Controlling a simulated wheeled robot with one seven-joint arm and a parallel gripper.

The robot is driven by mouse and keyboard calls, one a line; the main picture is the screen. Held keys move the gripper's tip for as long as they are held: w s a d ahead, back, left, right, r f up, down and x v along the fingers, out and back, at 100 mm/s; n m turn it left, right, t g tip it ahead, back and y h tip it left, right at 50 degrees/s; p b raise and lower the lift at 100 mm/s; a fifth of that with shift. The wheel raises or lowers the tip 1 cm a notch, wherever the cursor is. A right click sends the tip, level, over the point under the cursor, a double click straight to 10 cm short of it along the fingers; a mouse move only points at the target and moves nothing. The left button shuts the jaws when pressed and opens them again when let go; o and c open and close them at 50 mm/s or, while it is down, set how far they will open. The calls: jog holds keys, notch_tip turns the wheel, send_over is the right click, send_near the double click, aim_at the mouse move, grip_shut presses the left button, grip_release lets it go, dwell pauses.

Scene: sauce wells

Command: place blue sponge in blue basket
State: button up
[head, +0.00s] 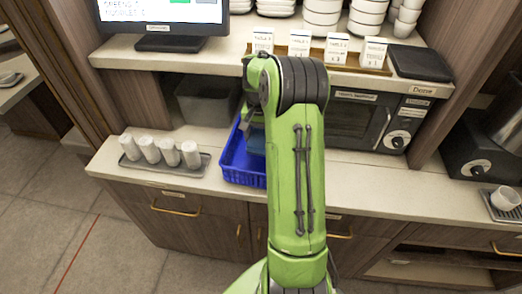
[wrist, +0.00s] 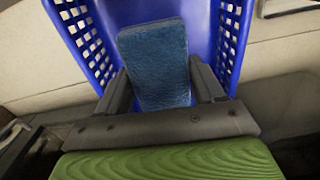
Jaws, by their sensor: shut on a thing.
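The blue sponge (wrist: 155,62) is a dark blue textured block, held between the two fingers of my gripper (wrist: 158,88) in the wrist view. The blue basket (wrist: 228,40) has perforated walls that rise on both sides of the sponge in that view. I cannot tell how far the sponge is above the basket floor. In the head view the basket (head: 236,164) stands on the counter, partly behind my green arm. A bit of the sponge (head: 257,141) shows inside its outline beside my arm.
A grey tray (head: 196,170) with several white cups stands left of the basket. A microwave (head: 360,118) is to the right. A grey bin (head: 207,101) sits behind the basket under the shelf. The shelf above holds a monitor (head: 158,14), cards and bowls.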

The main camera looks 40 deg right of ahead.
aim_at(260, 163)
notch_tip(260, 163, down, 10)
jog(key=shift+r+b, duration=0.1)
jog(key=shift+b, duration=0.5)
jog(key=o, duration=1.1)
